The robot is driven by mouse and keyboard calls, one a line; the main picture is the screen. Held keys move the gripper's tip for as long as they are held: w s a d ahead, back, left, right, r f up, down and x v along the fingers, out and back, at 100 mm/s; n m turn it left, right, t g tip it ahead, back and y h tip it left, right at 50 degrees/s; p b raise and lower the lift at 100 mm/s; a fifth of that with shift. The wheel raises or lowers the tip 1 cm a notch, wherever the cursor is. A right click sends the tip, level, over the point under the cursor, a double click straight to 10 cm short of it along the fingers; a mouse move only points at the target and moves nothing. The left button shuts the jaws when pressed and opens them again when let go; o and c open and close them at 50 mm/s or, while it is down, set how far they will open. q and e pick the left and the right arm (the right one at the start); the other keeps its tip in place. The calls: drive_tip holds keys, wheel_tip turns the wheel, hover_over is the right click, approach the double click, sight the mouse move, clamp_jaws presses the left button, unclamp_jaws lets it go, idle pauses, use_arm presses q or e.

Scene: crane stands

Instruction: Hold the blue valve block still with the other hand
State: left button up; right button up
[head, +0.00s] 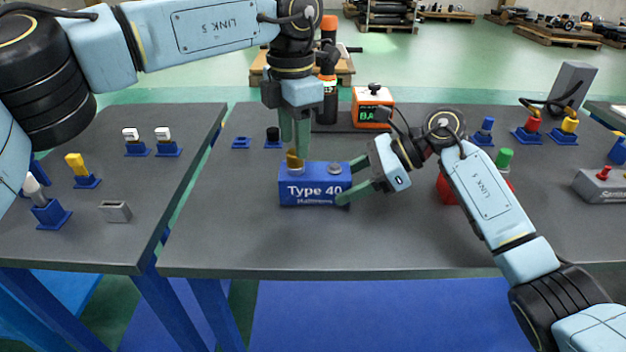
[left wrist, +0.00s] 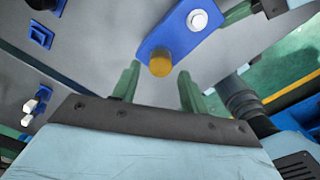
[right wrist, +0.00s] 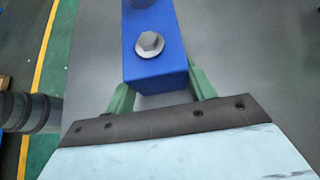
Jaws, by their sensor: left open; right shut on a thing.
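My left gripper (head: 294,143) points down over the brass fitting, open. In the left wrist view the brass fitting (left wrist: 160,63) lies just beyond the open left fingers (left wrist: 157,84); whether they touch it, I cannot tell.
An orange charger box (head: 372,107) and a black-and-orange tool (head: 327,95) stand behind the block. Small blue stands (head: 168,150) are on the left table. Coloured knobs on stands (head: 532,127) and a grey box (head: 603,184) are at right. The table's front is clear.

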use_arm(q)
drive_tip(key=shift+f, duration=1.35)
drive_tip(key=c, duration=0.9)
drive_tip(key=shift+r, duration=0.1)
drive_tip(key=n, duration=0.2)
drive_tip(key=shift+n, duration=1.6)
drive_tip(key=shift+r, duration=0.1)
